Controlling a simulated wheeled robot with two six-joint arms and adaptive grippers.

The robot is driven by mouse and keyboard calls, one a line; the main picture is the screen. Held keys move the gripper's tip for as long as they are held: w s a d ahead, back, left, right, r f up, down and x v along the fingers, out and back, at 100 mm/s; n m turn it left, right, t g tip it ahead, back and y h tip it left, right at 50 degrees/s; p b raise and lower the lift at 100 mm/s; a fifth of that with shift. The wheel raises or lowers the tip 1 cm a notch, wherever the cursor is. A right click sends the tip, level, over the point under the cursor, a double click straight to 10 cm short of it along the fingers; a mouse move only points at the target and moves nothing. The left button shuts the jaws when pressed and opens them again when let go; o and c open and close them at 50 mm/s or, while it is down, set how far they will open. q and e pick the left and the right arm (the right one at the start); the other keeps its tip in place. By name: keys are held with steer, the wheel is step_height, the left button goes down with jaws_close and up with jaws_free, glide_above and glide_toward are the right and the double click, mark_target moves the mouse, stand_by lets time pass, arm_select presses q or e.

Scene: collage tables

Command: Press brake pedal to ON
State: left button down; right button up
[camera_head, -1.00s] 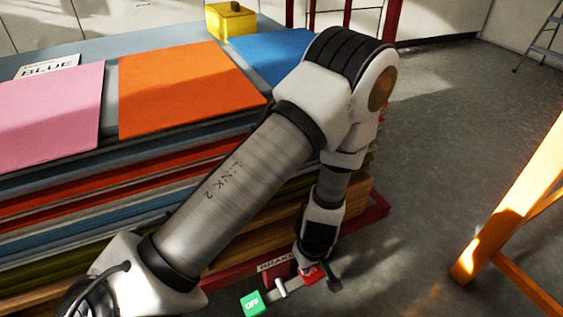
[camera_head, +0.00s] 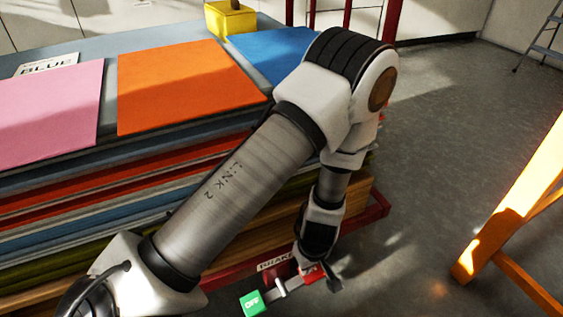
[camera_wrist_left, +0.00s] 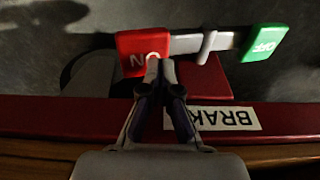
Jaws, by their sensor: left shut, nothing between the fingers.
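The brake pedal is a grey bar (camera_wrist_left: 188,44) with a red ON pad (camera_wrist_left: 145,44) at one end and a green OFF pad (camera_wrist_left: 264,42) at the other. In the head view the green OFF pad (camera_head: 253,303) is clear, and the red ON pad (camera_head: 314,273) is partly hidden by my left gripper (camera_head: 328,281). In the wrist view my left gripper (camera_wrist_left: 161,65) is shut and empty, its fingertips at the lower edge of the red pad. I cannot tell whether they touch. My right gripper is not in view.
A red frame rail (camera_wrist_left: 60,116) with a white BRAKE label (camera_wrist_left: 225,118) runs beside the pedal. A stack of coloured boards (camera_head: 110,180) sits to the left. An orange wooden leg (camera_head: 510,215) stands at right, with open floor (camera_head: 425,130) between.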

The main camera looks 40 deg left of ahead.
arm_select(q)
steer(key=shift+f+b, duration=1.2)
steer(key=shift+f, duration=0.35)
stand_by(0.5)
step_height(320, 180, up, 7)
steer(key=p, duration=0.7)
steer(key=shift+r, duration=0.15)
